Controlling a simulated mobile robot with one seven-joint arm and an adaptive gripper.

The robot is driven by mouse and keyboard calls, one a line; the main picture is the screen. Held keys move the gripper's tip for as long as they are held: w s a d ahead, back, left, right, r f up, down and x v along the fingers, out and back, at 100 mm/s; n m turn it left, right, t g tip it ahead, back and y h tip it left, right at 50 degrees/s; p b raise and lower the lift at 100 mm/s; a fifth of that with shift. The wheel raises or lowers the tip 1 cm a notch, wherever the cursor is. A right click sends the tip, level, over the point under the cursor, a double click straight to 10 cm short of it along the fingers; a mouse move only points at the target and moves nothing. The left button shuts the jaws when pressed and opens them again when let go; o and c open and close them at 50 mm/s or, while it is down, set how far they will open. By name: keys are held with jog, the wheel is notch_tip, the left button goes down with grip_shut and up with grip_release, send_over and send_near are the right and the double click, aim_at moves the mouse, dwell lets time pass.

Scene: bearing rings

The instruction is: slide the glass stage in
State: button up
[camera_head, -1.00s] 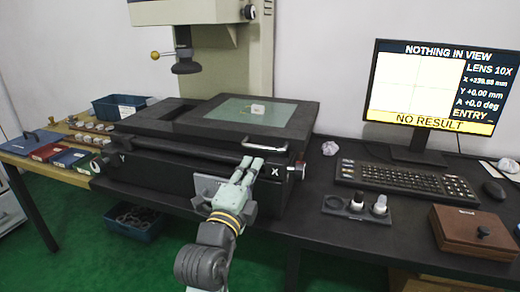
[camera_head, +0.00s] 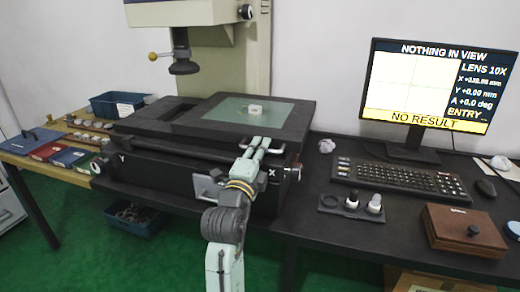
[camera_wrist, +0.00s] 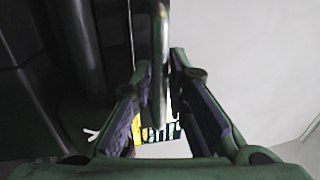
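The glass stage is a dark plate with a greenish glass pane (camera_head: 235,107) on top of the measuring machine's base. It sits to the right, away from under the lens head (camera_head: 184,67). A small pale part (camera_head: 255,109) lies on the glass. In the wrist view the handle bar (camera_wrist: 160,60) runs between the fingertips of my gripper (camera_wrist: 160,75). The fingers look open, one on each side of the bar with little room; contact is unclear.
The monitor (camera_head: 435,85), reading nothing in view, and the keyboard (camera_head: 400,180) stand on the right. A lens holder (camera_head: 335,204) and a brown box (camera_head: 465,230) are in front. A blue bin (camera_head: 120,104) and ring trays stand left.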

grip_shut()
jog(key=shift+a, duration=0.1)
dwell(0.4)
jog(key=shift+w+a+f+b, duration=0.1)
jog(key=shift+a+b, duration=0.1)
jog(key=shift+b, duration=0.15)
jog(key=w+a+b, duration=0.2)
jog(key=a+b, duration=0.2)
jog(key=a, duration=0.3)
jog(key=w+a+b, duration=0.2)
jog(key=a+b, duration=0.3)
jog(key=a, duration=0.2)
jog(key=w+a+b, duration=0.2)
jog(key=a+b, duration=0.2)
jog(key=a, duration=0.3)
jog(key=shift+w+a+b, duration=0.15)
jog(key=shift+w+b, duration=0.15)
jog(key=shift+w, duration=0.1)
jog(key=shift+w+a, duration=0.2)
jog(key=shift+a, duration=0.5)
jog(key=shift+o, duration=0.9)
grip_release()
jog(key=shift+a, duration=0.1)
